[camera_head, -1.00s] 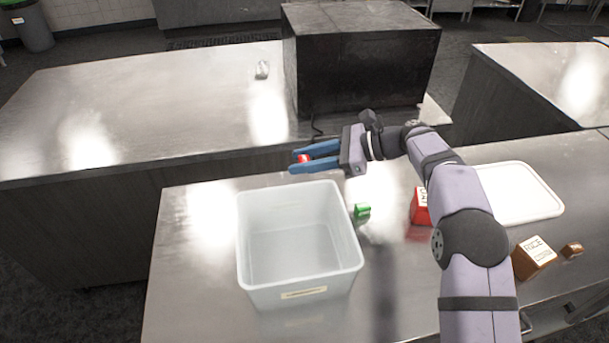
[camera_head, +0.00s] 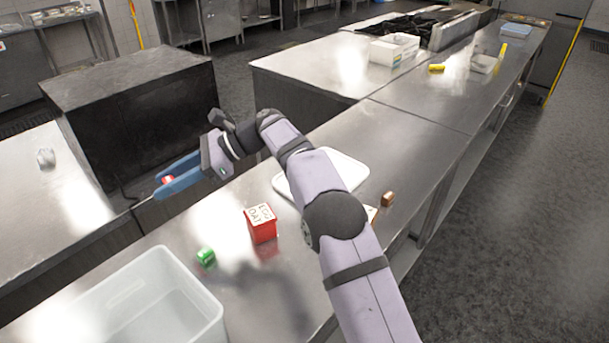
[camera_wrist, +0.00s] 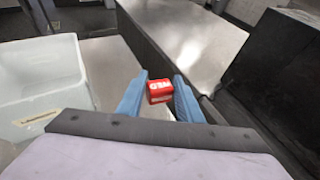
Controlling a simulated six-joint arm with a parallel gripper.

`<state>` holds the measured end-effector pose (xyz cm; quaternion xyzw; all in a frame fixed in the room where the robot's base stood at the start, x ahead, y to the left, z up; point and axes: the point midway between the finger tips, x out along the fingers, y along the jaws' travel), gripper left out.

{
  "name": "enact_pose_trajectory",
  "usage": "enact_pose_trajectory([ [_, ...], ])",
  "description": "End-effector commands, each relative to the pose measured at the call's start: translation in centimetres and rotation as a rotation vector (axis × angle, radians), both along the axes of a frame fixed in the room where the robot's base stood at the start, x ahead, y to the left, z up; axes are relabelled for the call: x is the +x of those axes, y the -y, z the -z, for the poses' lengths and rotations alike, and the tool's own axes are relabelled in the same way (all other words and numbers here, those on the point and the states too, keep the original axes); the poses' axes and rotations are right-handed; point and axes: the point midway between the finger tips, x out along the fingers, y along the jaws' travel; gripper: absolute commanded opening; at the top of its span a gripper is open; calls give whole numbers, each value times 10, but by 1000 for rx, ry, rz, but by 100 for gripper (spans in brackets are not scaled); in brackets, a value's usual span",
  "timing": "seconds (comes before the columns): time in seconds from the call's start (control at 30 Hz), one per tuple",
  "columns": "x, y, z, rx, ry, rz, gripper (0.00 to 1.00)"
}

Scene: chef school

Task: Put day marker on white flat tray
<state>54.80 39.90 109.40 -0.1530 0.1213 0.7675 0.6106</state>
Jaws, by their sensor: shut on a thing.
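My gripper (camera_head: 166,186) is shut on a small red block (camera_head: 167,180), held in the air beyond the counter's far edge at the left. In the wrist view the red block (camera_wrist: 159,91) shows white lettering, too small to read surely, between the blue fingers (camera_wrist: 160,97). It may be the day marker. The white flat tray (camera_head: 352,170) lies on the counter to the right of my gripper, partly hidden behind my arm. Its visible part is empty.
A red box (camera_head: 263,230) with a lettered top and a green block (camera_head: 206,257) stand near a translucent bin (camera_head: 214,313). A small brown block (camera_head: 388,199) lies right of my arm. A large black box (camera_head: 140,125) stands behind my gripper.

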Motion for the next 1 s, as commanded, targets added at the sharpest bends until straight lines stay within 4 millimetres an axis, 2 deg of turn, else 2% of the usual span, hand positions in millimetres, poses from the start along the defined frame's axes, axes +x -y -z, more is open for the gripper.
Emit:
enact_pose_trajectory([
  [0.03, 15, 22, -13, 1, 3, 42, 11],
  [0.1, 30, 50, -25, 0, 1, 97, 11],
  [0.3, 64, 136, -60, 0, 1, 287, 11],
  [0.43, 90, 187, -76, 0, 1, 479, 11],
  [0.53, 113, 222, -78, 0, -3, 654, 11],
  [0.67, 135, 248, -64, -1, -7, 836, 11],
  [0.77, 149, 264, -43, -3, -10, 965, 11],
  [0.9, 166, 294, -6, -4, -11, 1146, 11],
  [1.0, 173, 312, 10, -2, -7, 1233, 11],
])
